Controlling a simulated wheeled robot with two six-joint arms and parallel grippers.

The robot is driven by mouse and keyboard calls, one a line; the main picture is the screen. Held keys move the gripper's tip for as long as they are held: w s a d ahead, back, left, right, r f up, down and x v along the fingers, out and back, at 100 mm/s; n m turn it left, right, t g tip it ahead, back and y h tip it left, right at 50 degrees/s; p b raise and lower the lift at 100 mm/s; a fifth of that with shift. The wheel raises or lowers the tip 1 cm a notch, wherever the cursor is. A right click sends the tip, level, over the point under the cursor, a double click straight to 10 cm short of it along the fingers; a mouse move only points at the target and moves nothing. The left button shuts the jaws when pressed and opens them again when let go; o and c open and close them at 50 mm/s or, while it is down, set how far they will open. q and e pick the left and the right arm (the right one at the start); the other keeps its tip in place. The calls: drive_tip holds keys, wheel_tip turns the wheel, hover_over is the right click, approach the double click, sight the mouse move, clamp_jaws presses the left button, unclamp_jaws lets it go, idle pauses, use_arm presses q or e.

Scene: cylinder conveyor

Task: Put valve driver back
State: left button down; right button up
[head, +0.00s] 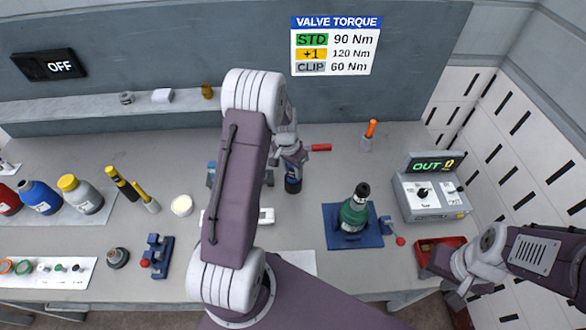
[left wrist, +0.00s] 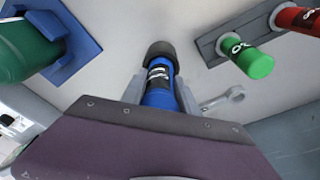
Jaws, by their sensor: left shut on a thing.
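My left gripper (head: 291,160) is shut on a blue tool with a black end (head: 293,184), which I take to be the valve driver. It hangs upright with its black end down, over or on the middle of the bench; I cannot tell if it touches. In the left wrist view the blue tool (left wrist: 160,92) sits between the fingers. A green cylinder (head: 353,215) with a black top stands in a blue holder (head: 370,240) to the right; the green body (left wrist: 25,48) also shows in the left wrist view. My right gripper (head: 452,287) is beside the red tray, its jaws unclear.
A red tray (head: 425,244) and a grey box reading "OUT 0" (head: 432,195) are at right. A rack (left wrist: 225,38) holds green and red handles, with a wrench (left wrist: 225,98) nearby. Bottles (head: 80,195) stand at left. My left arm hides part of the bench.

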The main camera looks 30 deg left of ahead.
use_arm(q)
drive_tip(key=shift+f, duration=0.25)
drive_tip(key=c, duration=0.9)
unclamp_jaws()
drive_tip(key=shift+o, duration=0.2)
drive_tip(key=shift+s, duration=0.1)
wheel_tip(320, 180, up, 6)
drive_tip(key=p, duration=0.4)
